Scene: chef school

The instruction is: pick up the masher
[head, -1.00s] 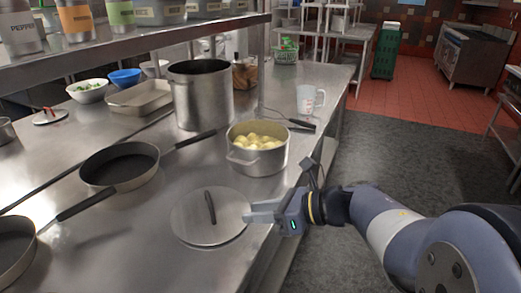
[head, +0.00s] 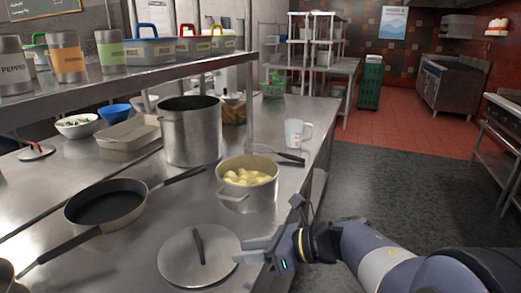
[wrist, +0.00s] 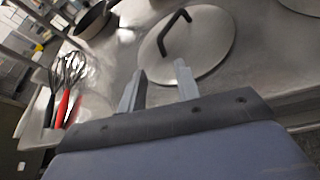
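A utensil with a dark handle (head: 290,160), possibly the masher, lies on the steel counter behind the pot of potatoes (head: 248,185). Its head is partly hidden by the pot, so I cannot tell its shape. My gripper (head: 252,250) is at the counter's right edge, beside a round steel lid (head: 198,258) with a black handle. In the wrist view my gripper (wrist: 160,88) has its two fingers apart with nothing between them. The lid (wrist: 200,50) lies beyond the fingertips. My gripper is well short of the dark-handled utensil.
A tall pot (head: 190,135), a frying pan (head: 105,205) and a measuring cup (head: 297,133) stand on the counter. A shelf (head: 130,78) overhangs its left side. Whisks and a red-handled utensil (wrist: 65,105) show in the wrist view. The floor (head: 410,190) to the right is clear.

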